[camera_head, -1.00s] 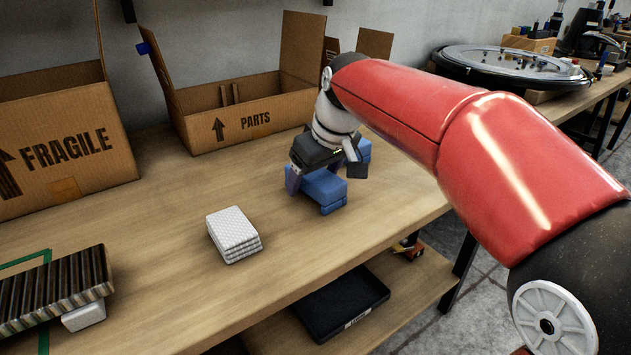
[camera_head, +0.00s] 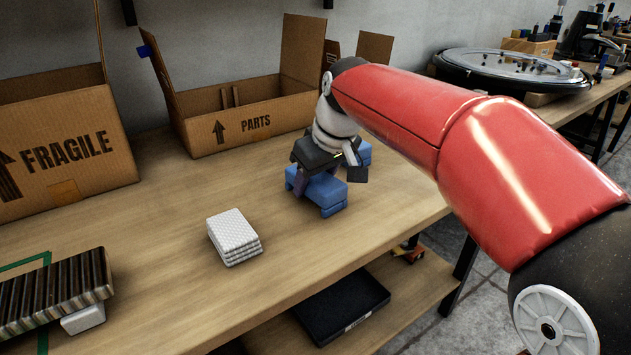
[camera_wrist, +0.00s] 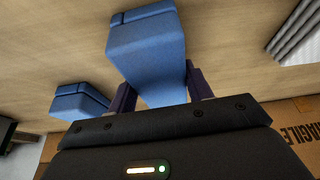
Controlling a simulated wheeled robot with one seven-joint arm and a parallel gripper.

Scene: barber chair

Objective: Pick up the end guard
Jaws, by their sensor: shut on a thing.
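Two blue padded blocks are in view, and I take the one in my gripper to be the end guard. This end guard (camera_head: 328,192) is near the middle of the wooden table and appears to rest on it. It also shows large in the wrist view (camera_wrist: 148,45). My gripper (camera_head: 303,180) reaches down over it from behind. In the wrist view my gripper (camera_wrist: 162,88) has its dark purple fingers on both sides of the end guard, shut on it. The second blue block (camera_head: 365,153) stands behind, partly hidden by my wrist; it shows at left in the wrist view (camera_wrist: 78,101).
A stack of white patterned pads (camera_head: 235,238) lies left of the end guard. Open cardboard boxes marked PARTS (camera_head: 255,123) and FRAGILE (camera_head: 65,148) stand at the back. A dark ribbed piece (camera_head: 55,292) is at front left. A black tray (camera_head: 342,303) sits on the lower shelf.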

